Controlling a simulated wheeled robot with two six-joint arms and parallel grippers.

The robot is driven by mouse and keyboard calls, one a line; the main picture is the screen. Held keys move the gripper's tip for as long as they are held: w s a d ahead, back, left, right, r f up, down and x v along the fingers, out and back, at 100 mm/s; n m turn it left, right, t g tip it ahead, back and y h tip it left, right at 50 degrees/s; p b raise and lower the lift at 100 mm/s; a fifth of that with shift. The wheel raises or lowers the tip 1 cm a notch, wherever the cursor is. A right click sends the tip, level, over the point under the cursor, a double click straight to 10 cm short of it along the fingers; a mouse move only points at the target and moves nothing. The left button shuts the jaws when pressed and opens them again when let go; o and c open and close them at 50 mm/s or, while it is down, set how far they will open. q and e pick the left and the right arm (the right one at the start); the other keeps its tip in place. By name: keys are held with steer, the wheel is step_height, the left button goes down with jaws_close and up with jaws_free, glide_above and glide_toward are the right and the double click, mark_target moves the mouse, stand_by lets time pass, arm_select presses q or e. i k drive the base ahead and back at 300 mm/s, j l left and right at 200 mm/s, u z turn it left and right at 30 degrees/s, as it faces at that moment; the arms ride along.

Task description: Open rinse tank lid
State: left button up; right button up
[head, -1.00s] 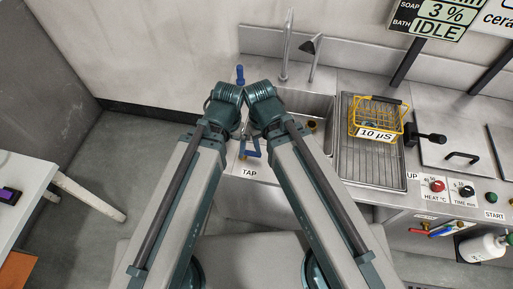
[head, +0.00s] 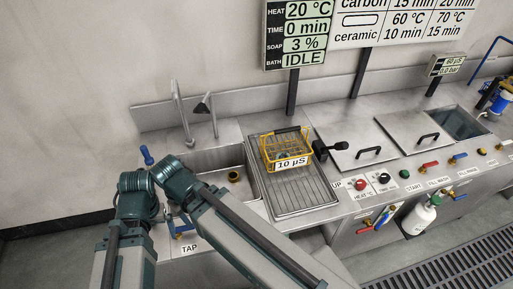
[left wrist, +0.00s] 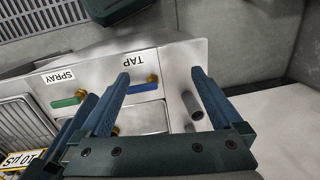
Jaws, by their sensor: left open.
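Two flat steel lids lie shut on the bench right of the drainer in the head view: a nearer one (head: 345,137) with a black bar handle (head: 368,152), and a farther one (head: 403,127) with a like handle (head: 428,137). I cannot read which covers the rinse tank. A tank (head: 458,123) beyond them stands open with dark water. My left gripper (left wrist: 160,75) is open and empty in the left wrist view, over the bench front by the TAP label, far left of the lids. My right gripper is hidden; only its arm shows.
A yellow wire basket (head: 286,150) tagged 10 µS stands on the ribbed drainer (head: 304,190). The sink (head: 215,165) with tall faucets is at left. Coloured valves line the front right. A display (head: 300,35) reads IDLE.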

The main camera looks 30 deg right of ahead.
mark_target(413, 130)
steer(key=z, duration=2.35)
steer(key=i+l+z, duration=0.15)
steer(key=i+l, duration=0.25)
steer(key=i+l+z, duration=0.15)
steer(key=i+l, duration=0.2)
steer(key=i, duration=0.25)
steer(key=i+l+z, duration=0.15)
steer(key=i+l, duration=0.15)
steer(key=i, duration=0.2)
steer(key=i+l+z, duration=0.15)
steer(key=i, duration=0.35)
steer(key=l, duration=0.1)
